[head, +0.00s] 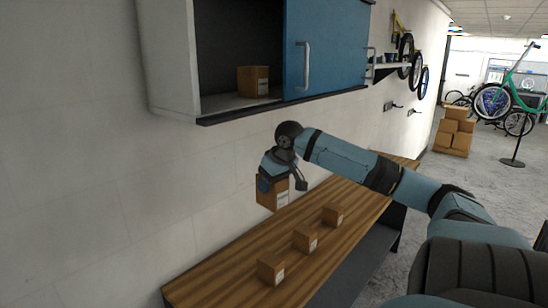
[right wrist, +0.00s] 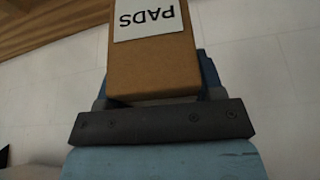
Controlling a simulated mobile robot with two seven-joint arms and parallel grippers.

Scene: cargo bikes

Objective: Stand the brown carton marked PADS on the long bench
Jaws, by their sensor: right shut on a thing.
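My right gripper (head: 272,179) is shut on a brown carton (head: 272,195) and holds it in the air above the far-left part of the long bench, near the wall. In the right wrist view the carton (right wrist: 153,60) fills the jaws, and its white label reads PADS, upside down. The long bench (head: 225,279) has a striped wooden top and runs along the wall. My left gripper is not in view.
Three small brown cartons stand in a row on the bench: a near one (head: 271,268), a middle one (head: 305,240) and a far one (head: 333,215). Above, a wall cabinet with a blue sliding door (head: 325,50) holds another carton (head: 253,81). Bare bench top lies left of the row.

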